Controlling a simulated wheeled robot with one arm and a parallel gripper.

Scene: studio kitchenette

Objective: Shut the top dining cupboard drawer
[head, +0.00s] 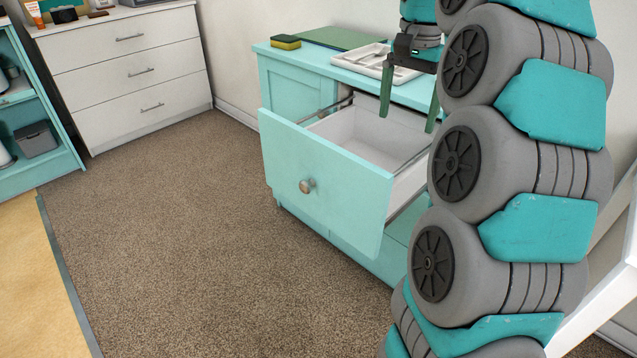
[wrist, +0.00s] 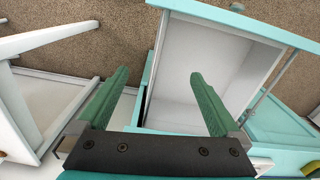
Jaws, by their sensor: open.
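The turquoise dining cupboard (head: 284,88) stands against the wall. Its top drawer (head: 328,178) is pulled well out, with a round metal knob (head: 307,185) on its front. The drawer's white inside looks empty, and it also shows in the wrist view (wrist: 212,62). My gripper (head: 410,108) is open, with two green fingers pointing down above the drawer's rear right part. In the wrist view the open fingers (wrist: 158,92) hold nothing, and the drawer lies beyond them. Part of the drawer's right side is hidden by my arm in the head view.
On the cupboard top are a yellow-green sponge (head: 286,42), a green board (head: 340,38) and a white cutlery tray (head: 369,61). A white chest of drawers (head: 125,75) stands at the back left. The carpet (head: 190,220) before the drawer is clear.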

